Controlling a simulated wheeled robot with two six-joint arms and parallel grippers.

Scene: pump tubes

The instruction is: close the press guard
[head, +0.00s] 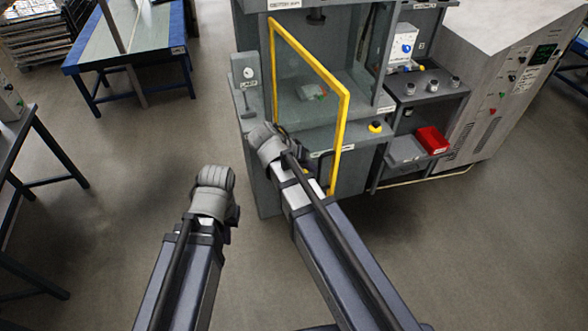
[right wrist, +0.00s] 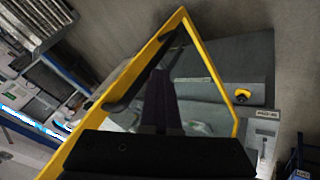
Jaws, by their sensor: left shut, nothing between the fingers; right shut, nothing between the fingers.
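The press guard (head: 347,115) is a clear panel in a yellow frame on the grey press (head: 352,143). It stands swung out from the press front, its far upright near the left side of the opening and its near upright towards me. My right gripper (head: 262,132) is shut and empty, close to the guard's left face at its lower part; I cannot tell if they touch. In the right wrist view the guard's frame (right wrist: 203,50) surrounds the dark fingers (right wrist: 160,85). My left gripper (head: 215,174) is shut and empty above the floor, left of the press.
A side shelf with a red bin (head: 432,140) and a grey cabinet (head: 480,80) stand right. A blue-edged table (head: 130,50) stands back left. Floor between is clear.

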